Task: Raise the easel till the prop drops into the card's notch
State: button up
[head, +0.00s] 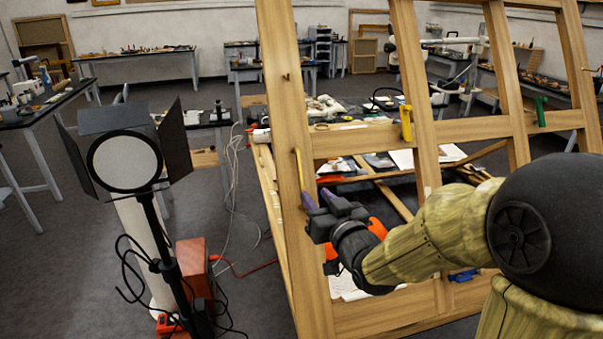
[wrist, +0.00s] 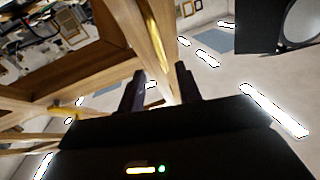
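The easel (head: 283,110) is a large wooden frame with uprights and crossbars, leaning in front of me. Its wood also fills the upper left of the wrist view (wrist: 85,65). A slim yellow handle (head: 299,168) is on its left upright; it shows beyond my fingers in the wrist view (wrist: 157,42). My gripper (head: 319,197) is beside that upright, just below the handle. Its two dark fingers stand apart in the wrist view (wrist: 160,74), with nothing clearly gripped between them. I cannot make out the prop, the card or its notch.
A black studio lamp (head: 126,161) on a stand is at the left, with loose cables and an orange-red box (head: 196,268) at its foot. A yellow clamp (head: 406,122) and a green clamp (head: 540,111) sit on the crossbar. Cluttered workbenches stand behind; grey floor is open at left.

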aim_at(303, 180)
jog(key=p+x, duration=0.3)
jog(key=x, duration=0.6)
grip_shut()
